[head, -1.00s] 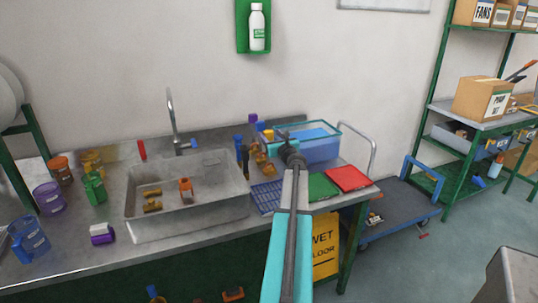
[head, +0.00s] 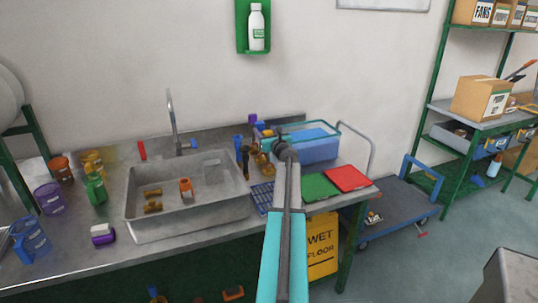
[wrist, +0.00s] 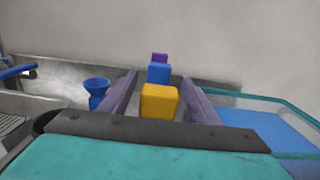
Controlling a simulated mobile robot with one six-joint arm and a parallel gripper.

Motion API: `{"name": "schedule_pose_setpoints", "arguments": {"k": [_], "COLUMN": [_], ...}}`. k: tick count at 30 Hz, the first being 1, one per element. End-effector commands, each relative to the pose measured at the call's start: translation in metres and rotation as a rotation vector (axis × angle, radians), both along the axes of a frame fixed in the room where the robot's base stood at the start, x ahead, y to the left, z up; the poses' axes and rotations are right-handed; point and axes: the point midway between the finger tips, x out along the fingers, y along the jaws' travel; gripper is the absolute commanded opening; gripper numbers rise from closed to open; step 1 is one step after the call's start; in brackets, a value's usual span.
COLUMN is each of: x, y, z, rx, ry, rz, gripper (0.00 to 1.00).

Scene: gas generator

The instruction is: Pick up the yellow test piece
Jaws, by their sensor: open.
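The yellow test piece (wrist: 158,102) is a small block with rounded edges, and it stands in the wrist view between the two fingers of my gripper (wrist: 160,77). The fingers are open, one on each side of it, with a gap at the left. I cannot tell how far along the fingers it sits. A blue block (wrist: 159,73) and a purple block (wrist: 160,58) stand in line behind it. In the head view my gripper (head: 281,136) is over the back right of the counter, and it largely hides the yellow piece there.
A clear tub with blue contents (head: 318,146) stands close to the right of my gripper. A blue funnel-like piece (wrist: 97,88) is at its left. The sink (head: 150,215) is farther left. Green (head: 320,187) and red (head: 347,178) trays lie at the front right.

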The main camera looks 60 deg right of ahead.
Motion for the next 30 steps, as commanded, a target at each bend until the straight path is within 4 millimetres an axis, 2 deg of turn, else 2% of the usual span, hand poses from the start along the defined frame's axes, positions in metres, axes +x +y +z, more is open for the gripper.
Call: {"name": "schedule_pose_setpoints", "arguments": {"k": [11, 21, 30], "x": [0.0004, 0.0006, 0.0008], "y": [0.0006, 0.0007, 0.0008], "z": [-0.0001, -0.0001, 0.0008], "rx": [0.0, 0.0, -0.001], "ry": [0.0, 0.0, -0.001], "rz": [0.001, 0.001, 0.001], "gripper": [0.56, 0.0, 0.0]}}
